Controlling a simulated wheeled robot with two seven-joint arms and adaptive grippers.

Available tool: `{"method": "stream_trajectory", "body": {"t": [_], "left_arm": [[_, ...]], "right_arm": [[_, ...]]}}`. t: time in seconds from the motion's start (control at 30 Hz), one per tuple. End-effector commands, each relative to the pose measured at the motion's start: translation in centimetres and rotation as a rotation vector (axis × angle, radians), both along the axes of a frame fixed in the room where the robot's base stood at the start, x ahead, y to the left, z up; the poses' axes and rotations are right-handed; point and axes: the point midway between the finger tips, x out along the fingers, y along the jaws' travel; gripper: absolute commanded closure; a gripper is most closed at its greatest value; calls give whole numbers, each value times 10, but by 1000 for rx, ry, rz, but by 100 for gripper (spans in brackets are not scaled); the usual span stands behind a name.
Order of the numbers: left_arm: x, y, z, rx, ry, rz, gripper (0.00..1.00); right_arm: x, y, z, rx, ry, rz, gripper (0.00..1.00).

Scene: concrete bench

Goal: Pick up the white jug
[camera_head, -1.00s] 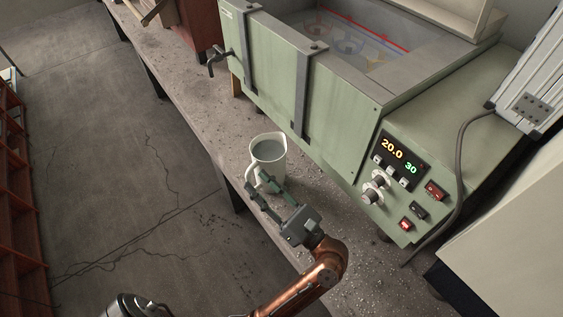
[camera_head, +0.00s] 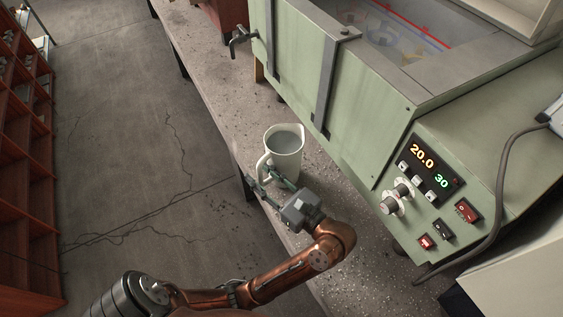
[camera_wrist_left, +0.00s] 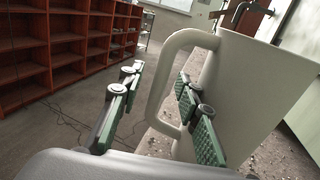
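The white jug (camera_head: 287,152) stands upright on the bench beside the green bath, its handle facing left; greyish liquid shows inside. It fills the right of the left wrist view (camera_wrist_left: 258,85), with its handle (camera_wrist_left: 165,85) near the middle. My left gripper (camera_head: 264,178) is at the handle, coming in from the front. In the left wrist view my left gripper (camera_wrist_left: 159,76) is open. One finger is left of the handle and the other is right of it, in front of the jug's body. Contact cannot be told. My right gripper is not in view.
The green bath (camera_head: 350,115) with its lit control panel (camera_head: 425,180) stands close behind and right of the jug. The concrete bench (camera_head: 218,85) has its edge just left of the jug. Red-brown shelves (camera_wrist_left: 60,45) stand across the open floor. A cable (camera_head: 497,190) hangs at the right.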

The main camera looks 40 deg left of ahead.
Motion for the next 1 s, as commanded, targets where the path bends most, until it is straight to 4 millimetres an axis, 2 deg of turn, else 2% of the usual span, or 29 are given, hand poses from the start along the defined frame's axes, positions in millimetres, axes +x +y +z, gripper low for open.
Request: {"method": "stream_trajectory", "body": {"t": [0.27, 0.7, 1.0], "left_arm": [[0, 3, 1, 0, -1, 1, 70], [-1, 3, 0, 0, 0, 2, 100], [0, 3, 0, 0, 1, 1, 100]], "right_arm": [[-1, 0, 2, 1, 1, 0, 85], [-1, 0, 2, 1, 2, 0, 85], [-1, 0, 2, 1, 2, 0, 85]]}}
